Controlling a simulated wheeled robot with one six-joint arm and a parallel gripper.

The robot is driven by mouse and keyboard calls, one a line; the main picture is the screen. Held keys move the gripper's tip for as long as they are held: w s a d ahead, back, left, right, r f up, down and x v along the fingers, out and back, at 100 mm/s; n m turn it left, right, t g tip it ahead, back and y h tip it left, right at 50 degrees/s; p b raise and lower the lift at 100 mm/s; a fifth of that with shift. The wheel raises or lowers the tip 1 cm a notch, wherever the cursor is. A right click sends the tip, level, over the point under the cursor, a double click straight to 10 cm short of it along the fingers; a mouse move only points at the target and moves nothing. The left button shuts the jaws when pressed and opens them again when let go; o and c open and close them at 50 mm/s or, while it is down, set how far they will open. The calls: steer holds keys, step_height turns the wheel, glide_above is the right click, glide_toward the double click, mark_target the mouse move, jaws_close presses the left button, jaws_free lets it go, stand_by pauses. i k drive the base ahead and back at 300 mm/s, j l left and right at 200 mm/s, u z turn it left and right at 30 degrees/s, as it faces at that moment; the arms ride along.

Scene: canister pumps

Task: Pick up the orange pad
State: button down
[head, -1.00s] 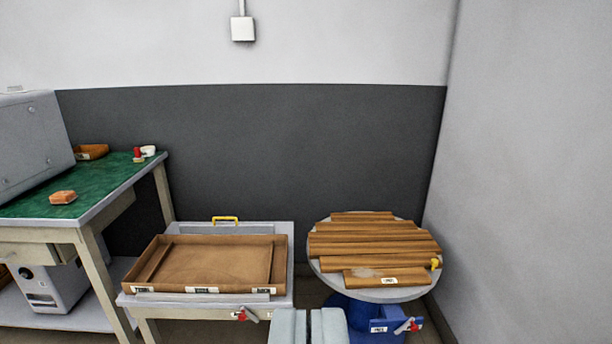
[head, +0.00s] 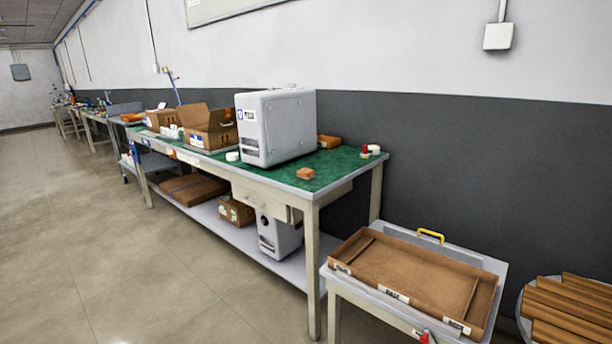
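The orange pad (head: 305,173), a small orange-brown block, lies flat on the green top of the workbench (head: 340,169), near its front edge and right end. It is to the right of a grey box-shaped machine (head: 275,127) and apart from it. Nothing covers the pad in this view. My gripper does not show in the current view, so I cannot see whether it is open or shut.
Behind the pad are a small brown box (head: 329,141) and small red and white items (head: 371,150). A brown tray (head: 415,276) sits on a low table at the lower right. Slatted wood (head: 570,305) is partly cut off. Open floor (head: 120,250) lies left.

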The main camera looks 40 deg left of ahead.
mark_target(305, 173)
steer(key=i+j+u, duration=0.35)
steer(key=i+j, duration=0.5)
steer(key=j, duration=0.35)
steer(key=i+j+u, duration=0.3)
steer(key=i+j, duration=0.65)
